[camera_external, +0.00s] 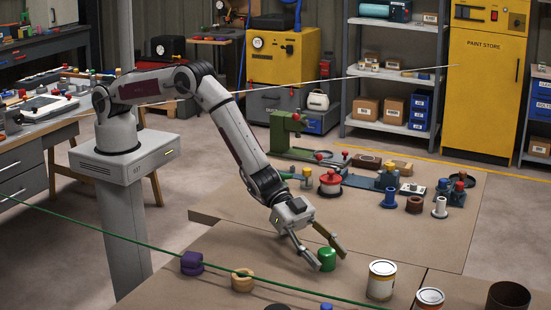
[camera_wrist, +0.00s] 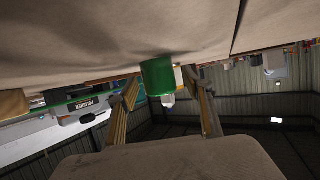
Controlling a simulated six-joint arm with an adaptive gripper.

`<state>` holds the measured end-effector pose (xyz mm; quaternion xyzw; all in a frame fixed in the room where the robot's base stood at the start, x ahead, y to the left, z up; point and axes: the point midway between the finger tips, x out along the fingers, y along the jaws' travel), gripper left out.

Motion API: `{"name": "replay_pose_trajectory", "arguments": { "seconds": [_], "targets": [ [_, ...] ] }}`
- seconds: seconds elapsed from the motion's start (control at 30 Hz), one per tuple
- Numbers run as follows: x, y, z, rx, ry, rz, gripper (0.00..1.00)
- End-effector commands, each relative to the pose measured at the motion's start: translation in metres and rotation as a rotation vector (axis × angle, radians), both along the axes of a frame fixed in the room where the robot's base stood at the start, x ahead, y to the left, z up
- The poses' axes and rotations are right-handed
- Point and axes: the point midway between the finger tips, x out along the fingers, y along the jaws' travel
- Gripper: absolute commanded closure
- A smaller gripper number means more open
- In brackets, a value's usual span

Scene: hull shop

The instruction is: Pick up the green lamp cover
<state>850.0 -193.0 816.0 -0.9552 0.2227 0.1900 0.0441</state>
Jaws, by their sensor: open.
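The green lamp cover (camera_external: 327,259) is a small green cylinder standing on the brown work table. In the wrist view the green lamp cover (camera_wrist: 158,77) shows near the middle, between the two fingers and beyond them. My gripper (camera_external: 331,260) is open, with one finger on each side of the cover in the external view. In the wrist view my gripper (camera_wrist: 168,92) shows its fingers spread apart. I cannot tell whether either finger touches the cover.
A tan ring-like piece (camera_external: 243,281) and a purple piece (camera_external: 192,263) lie to the left. A green cable (camera_external: 150,243) crosses the foreground.

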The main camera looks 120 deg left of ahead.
Motion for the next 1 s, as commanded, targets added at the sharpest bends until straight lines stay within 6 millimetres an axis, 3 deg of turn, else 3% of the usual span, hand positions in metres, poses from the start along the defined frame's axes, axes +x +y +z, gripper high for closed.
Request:
{"name": "replay_pose_trajectory", "arguments": {
  "seconds": [0.47, 0.6, 1.0],
  "targets": [
    [-0.0001, -0.0001, -0.0002, 0.000, 0.000, 0.000, 0.50],
    [-0.0002, -0.0001, -0.0002, 0.000, 0.000, 0.000, 0.85],
    [0.0000, -0.0001, 0.0011, 0.001, 0.000, 0.000, 0.85]
  ]
}}
